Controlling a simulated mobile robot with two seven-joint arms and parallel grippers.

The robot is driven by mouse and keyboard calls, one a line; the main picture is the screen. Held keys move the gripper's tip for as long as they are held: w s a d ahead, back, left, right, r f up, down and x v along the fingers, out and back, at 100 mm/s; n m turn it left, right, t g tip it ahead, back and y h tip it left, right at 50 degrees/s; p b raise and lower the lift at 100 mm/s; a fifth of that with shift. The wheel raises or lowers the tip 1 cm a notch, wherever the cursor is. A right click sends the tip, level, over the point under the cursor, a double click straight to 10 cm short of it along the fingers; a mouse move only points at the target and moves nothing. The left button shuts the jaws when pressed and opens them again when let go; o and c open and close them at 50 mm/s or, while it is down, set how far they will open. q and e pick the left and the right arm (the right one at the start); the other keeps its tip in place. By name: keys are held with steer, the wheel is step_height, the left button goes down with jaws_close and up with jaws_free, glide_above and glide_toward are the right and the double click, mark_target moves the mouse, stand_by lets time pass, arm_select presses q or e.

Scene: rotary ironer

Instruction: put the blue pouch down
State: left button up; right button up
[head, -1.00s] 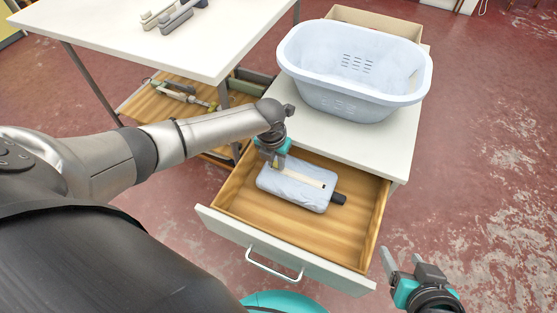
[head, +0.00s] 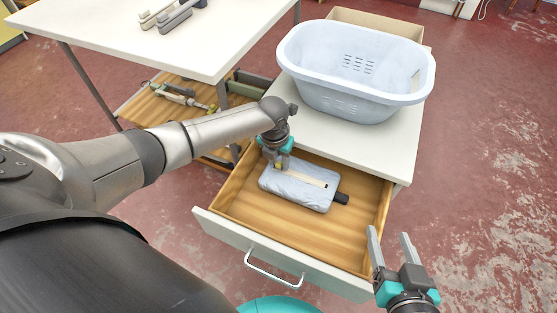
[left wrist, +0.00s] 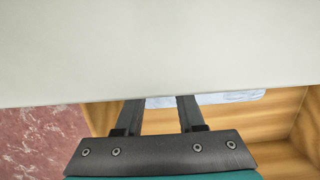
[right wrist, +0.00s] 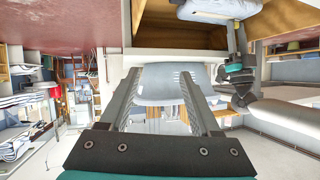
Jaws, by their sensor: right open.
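The blue pouch (head: 300,192), pale blue with a beige strip and a black tab at its right end, lies in the open wooden drawer (head: 330,238). My left gripper (head: 279,163) points down at the pouch's far left part. In the left wrist view, the fingers (left wrist: 161,105) stand apart with part of the pouch (left wrist: 240,96) beyond them. The white top hides the fingertips, so I cannot tell whether they grip the pouch. My right gripper (head: 389,238) is open and empty, beside the drawer's front right corner.
A pale blue basket (head: 355,75) stands on the white cabinet top (head: 385,150) behind the drawer. A white table (head: 150,40) with grey pieces on it is at the upper left. The drawer has bare floor in front of the pouch.

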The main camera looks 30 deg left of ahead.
arm_select(q)
steer(key=shift+o, duration=1.1)
steer(key=shift+r, duration=0.15)
arm_select(e)
steer(key=shift+d, duration=0.1)
